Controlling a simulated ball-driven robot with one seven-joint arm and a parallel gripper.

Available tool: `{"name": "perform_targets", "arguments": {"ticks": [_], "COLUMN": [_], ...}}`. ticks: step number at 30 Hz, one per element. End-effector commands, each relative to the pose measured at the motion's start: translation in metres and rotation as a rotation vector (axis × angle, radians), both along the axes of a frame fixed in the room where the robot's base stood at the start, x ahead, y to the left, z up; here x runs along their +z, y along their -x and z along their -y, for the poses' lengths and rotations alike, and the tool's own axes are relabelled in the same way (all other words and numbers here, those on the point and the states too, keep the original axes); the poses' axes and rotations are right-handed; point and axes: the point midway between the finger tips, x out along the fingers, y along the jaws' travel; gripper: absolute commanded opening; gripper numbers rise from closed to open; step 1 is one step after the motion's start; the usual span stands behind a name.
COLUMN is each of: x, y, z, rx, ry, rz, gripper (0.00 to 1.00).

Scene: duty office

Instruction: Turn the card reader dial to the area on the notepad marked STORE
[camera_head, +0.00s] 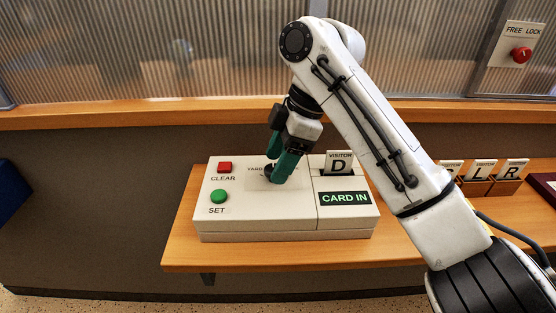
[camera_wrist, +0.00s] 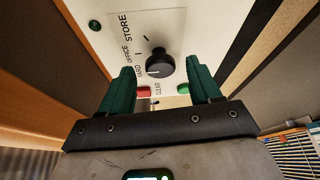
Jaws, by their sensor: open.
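The card reader (camera_head: 258,222) is a white box on the wooden shelf. Its black dial (camera_wrist: 160,62) sits on a grey plate (camera_wrist: 170,22) with the words STORE, OFFICE and YARD beside it. A pale mark on the dial seems to face the YARD side. My gripper (camera_head: 279,178) is over the plate and hides most of the dial in the head view. In the wrist view my gripper (camera_wrist: 163,78) is open, with its green fingers either side of the dial's line; contact cannot be told. No notepad is in view.
A visitor card D (camera_head: 339,162) stands in the reader's slot above a green CARD IN display (camera_head: 344,198). A red CLEAR button (camera_head: 225,167) and green SET button (camera_head: 219,196) are left of the dial. More cards (camera_head: 481,170) stand on the right. The shelf (camera_head: 185,254) is bare at front.

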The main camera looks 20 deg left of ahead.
Motion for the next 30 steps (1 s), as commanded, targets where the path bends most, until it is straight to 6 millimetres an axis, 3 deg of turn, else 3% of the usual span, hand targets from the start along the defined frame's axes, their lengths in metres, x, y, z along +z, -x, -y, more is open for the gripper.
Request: {"name": "perform_targets", "arguments": {"ticks": [12, 30], "x": [-0.0072, -0.0067], "y": [0.0017, 0.0017], "z": [-0.0023, -0.0022], "rx": [0.000, 0.000], "ry": [0.001, 0.001], "rz": [0.001, 0.001], "gripper": [0.62, 0.08]}}
